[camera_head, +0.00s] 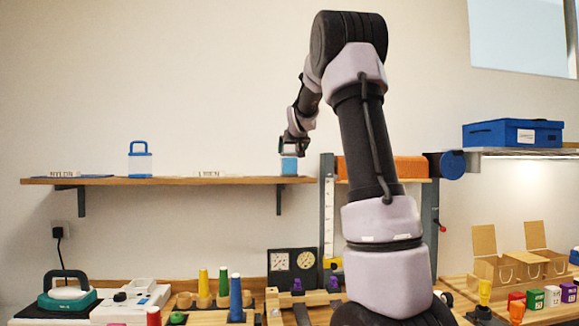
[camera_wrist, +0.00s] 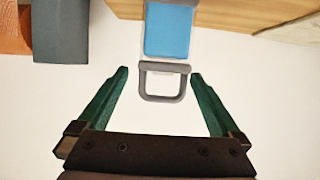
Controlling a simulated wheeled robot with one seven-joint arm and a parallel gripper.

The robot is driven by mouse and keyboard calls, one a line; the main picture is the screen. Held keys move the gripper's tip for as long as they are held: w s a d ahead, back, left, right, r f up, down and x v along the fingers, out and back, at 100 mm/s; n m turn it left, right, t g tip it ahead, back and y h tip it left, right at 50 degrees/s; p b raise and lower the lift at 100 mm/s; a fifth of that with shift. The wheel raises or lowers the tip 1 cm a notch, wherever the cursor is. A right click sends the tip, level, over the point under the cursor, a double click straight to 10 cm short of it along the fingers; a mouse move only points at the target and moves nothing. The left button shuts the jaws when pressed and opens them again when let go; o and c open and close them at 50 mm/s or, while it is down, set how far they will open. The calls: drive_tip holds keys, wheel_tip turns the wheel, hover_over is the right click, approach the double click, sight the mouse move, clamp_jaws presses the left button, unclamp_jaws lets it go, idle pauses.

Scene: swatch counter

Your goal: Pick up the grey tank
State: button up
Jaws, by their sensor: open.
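The grey tank has a grey lid and loop handle (camera_wrist: 165,82) over a clear body with blue contents (camera_wrist: 168,30). In the head view the blue part (camera_head: 289,166) shows at the right end of the wall shelf (camera_head: 230,181); its top is hidden behind my gripper (camera_head: 292,151). In the wrist view my gripper (camera_wrist: 160,82) is open, with one green finger on each side of the handle. There is a gap on both sides, and nothing is held. The handle lies between the fingertips.
A similar tank with a blue handle (camera_head: 140,160) stands farther left on the shelf. A grey post (camera_head: 327,210) and an orange box (camera_head: 408,168) are close right of the grey tank. Below is a counter with cones, dials and boxes.

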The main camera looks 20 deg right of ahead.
sight(289, 154)
drive_tip(key=x, duration=0.5)
drive_tip(key=shift+w+a, duration=0.15)
drive_tip(key=shift+a, duration=0.1)
drive_tip(key=shift+r, duration=0.1)
drive_tip(key=c, duration=1.5)
